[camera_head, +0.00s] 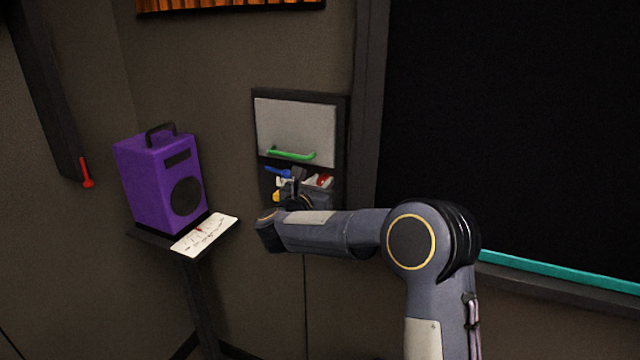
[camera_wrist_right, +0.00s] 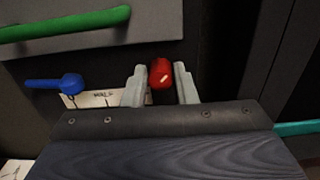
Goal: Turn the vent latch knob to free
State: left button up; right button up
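A red knob with a white mark (camera_wrist_right: 161,73) sits on the dark wall panel below the green handle. No name shows on it, so I cannot tell if it is the vent latch knob. My right gripper (camera_wrist_right: 160,88) has a pale finger on each side of it, very close. I cannot tell whether they touch it. In the head view, the red knob (camera_head: 323,180) shows right of the blue lever (camera_head: 278,171). My left gripper is out of view.
A grey flap with a green handle (camera_head: 292,153) is above the controls. A purple speaker box (camera_head: 160,185) and a white card (camera_head: 205,235) rest on a small stand at left. A large black panel with a teal lower edge (camera_head: 560,271) is at right.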

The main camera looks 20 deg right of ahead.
grip_shut()
jog(key=shift+f+n+b, duration=0.15)
jog(key=shift+n+b, duration=1.15)
jog(key=shift+n, duration=0.2)
jog(key=shift+n+b, duration=0.4)
jog(key=shift+n, duration=0.5)
jog(key=n, duration=0.2)
jog(key=shift+a+n, duration=0.1)
jog(key=shift+n, duration=0.3)
jog(key=n, duration=0.4)
jog(key=shift+w+n, duration=0.1)
jog(key=shift+n, duration=0.2)
jog(key=n+p, duration=0.2)
jog(key=n, duration=0.3)
jog(key=shift+n, duration=0.3)
jog(key=shift+p, duration=0.3)
